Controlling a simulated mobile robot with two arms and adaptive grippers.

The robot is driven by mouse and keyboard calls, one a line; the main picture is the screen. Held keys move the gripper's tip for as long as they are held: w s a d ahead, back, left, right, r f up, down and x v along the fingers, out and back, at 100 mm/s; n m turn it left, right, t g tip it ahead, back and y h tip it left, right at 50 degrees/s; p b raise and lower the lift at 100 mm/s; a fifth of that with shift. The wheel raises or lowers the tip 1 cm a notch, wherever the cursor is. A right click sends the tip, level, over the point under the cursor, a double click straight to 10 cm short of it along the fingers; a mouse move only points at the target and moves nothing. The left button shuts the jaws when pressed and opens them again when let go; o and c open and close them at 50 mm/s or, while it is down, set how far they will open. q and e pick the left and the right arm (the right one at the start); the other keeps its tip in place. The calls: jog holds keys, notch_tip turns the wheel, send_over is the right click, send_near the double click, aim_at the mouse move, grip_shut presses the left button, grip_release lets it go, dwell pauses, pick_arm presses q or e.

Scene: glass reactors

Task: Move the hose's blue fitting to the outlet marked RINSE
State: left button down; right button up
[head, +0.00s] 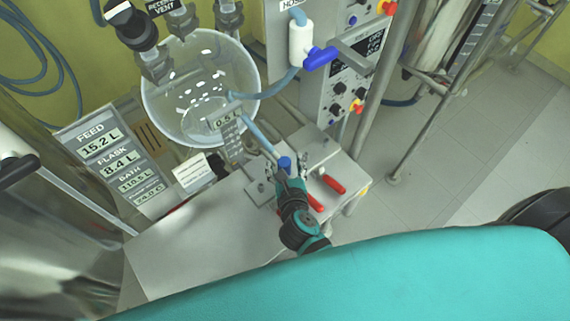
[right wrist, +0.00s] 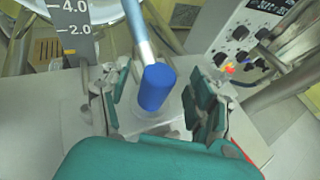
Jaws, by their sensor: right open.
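The hose's blue fitting (head: 286,164) is at the end of a grey-blue hose (head: 262,139), above the steel bench. In the right wrist view the blue fitting (right wrist: 155,88) is between my fingers, with a gap on each side, over a pale round spot. My right gripper (head: 286,174) is open around the fitting; it also shows in the right wrist view (right wrist: 157,98). I cannot read a RINSE mark in either view. My left gripper is not in view.
A glass vessel (head: 205,75) stands behind the bench (head: 205,245). A white fitting with a blue handle (head: 320,58) is beside a control panel (head: 343,85). A display board (head: 115,150) stands at left. Red-handled items (head: 333,184) lie right of my gripper. The front bench is clear.

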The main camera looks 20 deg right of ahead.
jog(key=v, duration=1.2)
dwell(0.3)
